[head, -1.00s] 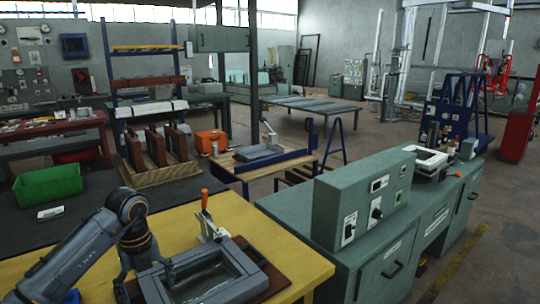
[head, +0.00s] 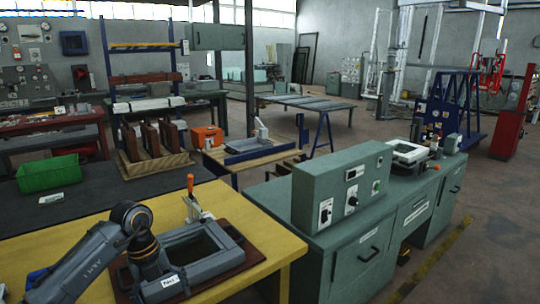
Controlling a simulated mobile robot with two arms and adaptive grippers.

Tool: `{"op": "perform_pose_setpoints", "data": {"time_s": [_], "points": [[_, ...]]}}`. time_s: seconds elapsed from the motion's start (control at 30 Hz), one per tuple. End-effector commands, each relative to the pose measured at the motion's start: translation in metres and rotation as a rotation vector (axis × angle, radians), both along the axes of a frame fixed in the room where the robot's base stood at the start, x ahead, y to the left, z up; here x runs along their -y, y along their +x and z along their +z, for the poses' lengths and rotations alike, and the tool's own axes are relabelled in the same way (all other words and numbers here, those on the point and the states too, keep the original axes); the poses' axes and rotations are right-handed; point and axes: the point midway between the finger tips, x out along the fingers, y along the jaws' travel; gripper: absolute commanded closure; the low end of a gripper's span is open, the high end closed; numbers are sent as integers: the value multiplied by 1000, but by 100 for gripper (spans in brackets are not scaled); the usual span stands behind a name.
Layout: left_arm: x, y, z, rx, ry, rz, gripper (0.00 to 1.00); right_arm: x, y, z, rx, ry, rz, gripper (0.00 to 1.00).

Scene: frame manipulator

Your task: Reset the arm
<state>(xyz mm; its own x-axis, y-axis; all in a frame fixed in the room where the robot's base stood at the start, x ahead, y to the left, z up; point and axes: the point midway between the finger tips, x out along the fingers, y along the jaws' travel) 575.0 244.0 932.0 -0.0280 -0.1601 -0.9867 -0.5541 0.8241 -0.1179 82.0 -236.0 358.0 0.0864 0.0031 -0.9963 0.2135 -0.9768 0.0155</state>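A grey rectangular frame (head: 202,262) lies on a brown board (head: 243,252) on the yellow table (head: 273,242). A white label with dark writing (head: 170,282) shows on its near side. An orange-handled clamp (head: 192,196) stands at its far side. My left arm comes in from the lower left and bends down at the frame's left edge. My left gripper (head: 145,264) is low beside the frame there; its fingertips do not show clearly, and I cannot tell whether it touches the frame. My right gripper is out of view.
A green control cabinet (head: 338,196) stands on a green bench right of the yellow table. A green bin (head: 48,172) and a small white device (head: 51,198) sit on the dark bench behind. A wooden rack with brown panels (head: 152,162) stands further back.

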Motion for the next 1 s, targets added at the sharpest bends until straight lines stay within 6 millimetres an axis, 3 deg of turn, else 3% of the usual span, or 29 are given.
{"op": "perform_pose_setpoints", "data": {"time_s": [0.17, 0.37, 0.5, 0.6, 0.67, 0.7, 0.77, 0.87, 1.0], "points": [[35, -4, -28, -22, -172, -36, 16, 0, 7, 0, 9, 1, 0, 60], [96, -10, -65, -34, -505, -37, 16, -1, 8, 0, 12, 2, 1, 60], [146, -10, -98, -9, -861, 95, 16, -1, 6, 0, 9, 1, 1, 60], [163, -1, -133, 50, -1123, 353, 16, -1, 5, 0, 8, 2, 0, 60], [156, 5, -166, 98, -1225, 576, 16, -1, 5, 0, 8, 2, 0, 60], [145, 5, -194, 130, -1259, 741, 16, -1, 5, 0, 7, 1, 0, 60], [125, 1, -234, 170, -1263, 954, 16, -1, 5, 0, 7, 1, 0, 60], [93, -23, -299, 203, -1198, 1241, 16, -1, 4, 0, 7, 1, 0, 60], [56, -80, -381, 207, -1037, 1562, 16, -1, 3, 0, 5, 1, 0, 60]]}}
